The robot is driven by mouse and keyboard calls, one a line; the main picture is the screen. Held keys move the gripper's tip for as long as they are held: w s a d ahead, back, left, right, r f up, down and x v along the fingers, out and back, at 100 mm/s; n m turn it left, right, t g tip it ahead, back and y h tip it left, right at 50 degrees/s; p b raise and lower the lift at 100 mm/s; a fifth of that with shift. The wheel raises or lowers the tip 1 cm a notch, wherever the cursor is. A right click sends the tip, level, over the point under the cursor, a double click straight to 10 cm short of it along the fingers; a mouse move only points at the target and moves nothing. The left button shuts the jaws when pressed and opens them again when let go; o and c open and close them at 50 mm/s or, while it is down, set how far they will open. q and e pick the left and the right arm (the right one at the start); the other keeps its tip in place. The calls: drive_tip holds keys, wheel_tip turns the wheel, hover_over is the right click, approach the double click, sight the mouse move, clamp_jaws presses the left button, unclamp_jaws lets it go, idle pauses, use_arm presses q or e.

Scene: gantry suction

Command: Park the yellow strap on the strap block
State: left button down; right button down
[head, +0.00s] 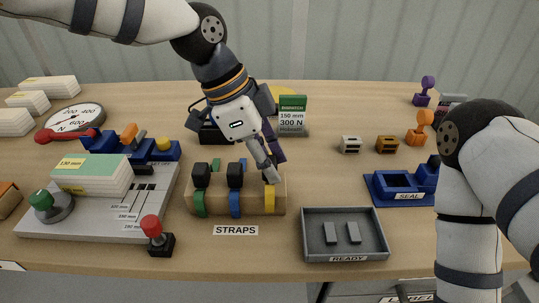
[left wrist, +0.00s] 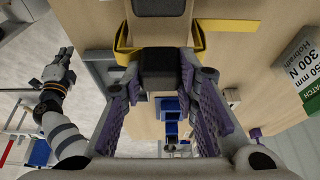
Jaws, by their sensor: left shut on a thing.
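The strap block (head: 222,203) is a light wooden bar behind the STRAPS label. A green strap (head: 199,204), a blue strap (head: 235,204) and the yellow strap (head: 270,199) sit across it, the yellow one at its right end. My left gripper (head: 270,170) reaches down onto the yellow strap's top. In the left wrist view, its purple-padded fingers (left wrist: 160,85) are shut on the black grip (left wrist: 160,70) of the yellow strap (left wrist: 200,42). The gripper hides the yellow strap's black grip in the head view. My right gripper (left wrist: 66,58) shows small in the left wrist view, its jaw state unclear.
The grey READY tray (head: 345,254) holds two grey pieces at front right. A red-knobbed joystick (head: 154,238) and a grey panel (head: 90,224) stand left. The blue SEAL fixture (head: 385,201) is at right. A DISPATCH sign (head: 292,115) stands behind my left gripper.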

use_arm(q)
drive_tip(key=shift+f, duration=0.9)
drive_tip(key=c, duration=1.2)
unclamp_jaws()
drive_tip(key=shift+r, duration=0.15)
drive_tip(key=v, duration=1.1)
drive_tip(key=shift+a+r, duration=0.15)
drive_tip(key=shift+r, duration=0.25)
